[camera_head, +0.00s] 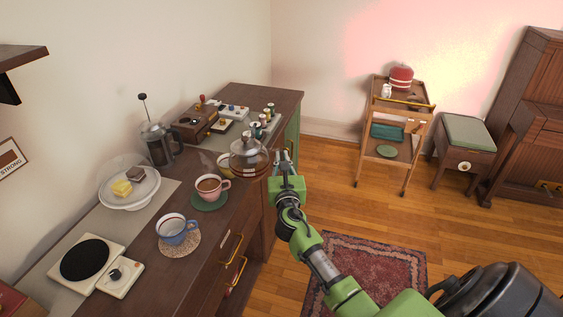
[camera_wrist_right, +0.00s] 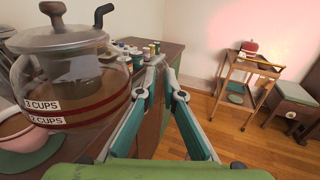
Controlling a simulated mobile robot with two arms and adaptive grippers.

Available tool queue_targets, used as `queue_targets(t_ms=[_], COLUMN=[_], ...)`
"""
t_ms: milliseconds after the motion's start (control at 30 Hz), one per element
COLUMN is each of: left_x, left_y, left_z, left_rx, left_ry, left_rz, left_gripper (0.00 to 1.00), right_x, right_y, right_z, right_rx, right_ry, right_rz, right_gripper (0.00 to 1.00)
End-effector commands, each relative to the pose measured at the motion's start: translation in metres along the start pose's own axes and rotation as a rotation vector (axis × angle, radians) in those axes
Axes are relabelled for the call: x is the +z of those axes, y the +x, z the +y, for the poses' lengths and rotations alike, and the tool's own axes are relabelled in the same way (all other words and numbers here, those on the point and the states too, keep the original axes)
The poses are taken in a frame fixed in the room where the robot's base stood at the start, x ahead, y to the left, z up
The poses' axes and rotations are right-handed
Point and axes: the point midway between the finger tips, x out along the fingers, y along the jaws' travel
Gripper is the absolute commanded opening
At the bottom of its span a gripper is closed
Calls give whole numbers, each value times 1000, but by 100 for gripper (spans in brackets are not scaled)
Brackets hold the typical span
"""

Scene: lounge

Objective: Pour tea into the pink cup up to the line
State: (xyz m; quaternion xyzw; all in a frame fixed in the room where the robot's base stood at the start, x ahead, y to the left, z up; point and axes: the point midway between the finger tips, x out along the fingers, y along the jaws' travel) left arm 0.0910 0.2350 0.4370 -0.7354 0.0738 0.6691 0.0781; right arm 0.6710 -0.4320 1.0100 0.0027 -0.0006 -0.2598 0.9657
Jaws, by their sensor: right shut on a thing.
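The glass teapot (camera_head: 249,160) has a grey lid and brown tea inside. In the right wrist view the teapot (camera_wrist_right: 75,85) is large at the left, with "3 CUPS" and "2 CUPS" marks. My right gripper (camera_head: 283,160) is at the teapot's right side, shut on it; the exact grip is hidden. The pink cup (camera_head: 210,184) stands upright on a green coaster (camera_head: 211,203), left of and nearer than the teapot, with brown liquid in it. Its fill line cannot be made out. My left gripper is not in view.
A blue cup (camera_head: 174,228) stands on a woven coaster nearer the front. A hot plate (camera_head: 86,259), cake stand (camera_head: 130,200) and French press (camera_head: 160,145) share the cabinet top. Spools stand behind the teapot. A bar cart (camera_head: 395,125) is across the open floor.

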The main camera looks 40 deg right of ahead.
Motion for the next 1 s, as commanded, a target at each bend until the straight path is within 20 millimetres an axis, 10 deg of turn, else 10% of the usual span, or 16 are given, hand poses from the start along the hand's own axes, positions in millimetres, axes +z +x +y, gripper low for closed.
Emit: queue_targets(t_ms=[1000], left_x=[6], left_y=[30], left_z=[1], left_rx=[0], left_ry=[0], left_rz=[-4], left_gripper=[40], right_x=[-28], right_y=[0], right_z=[-1], right_rx=[0], right_ry=[-24], right_rz=[-5], right_gripper=[0])
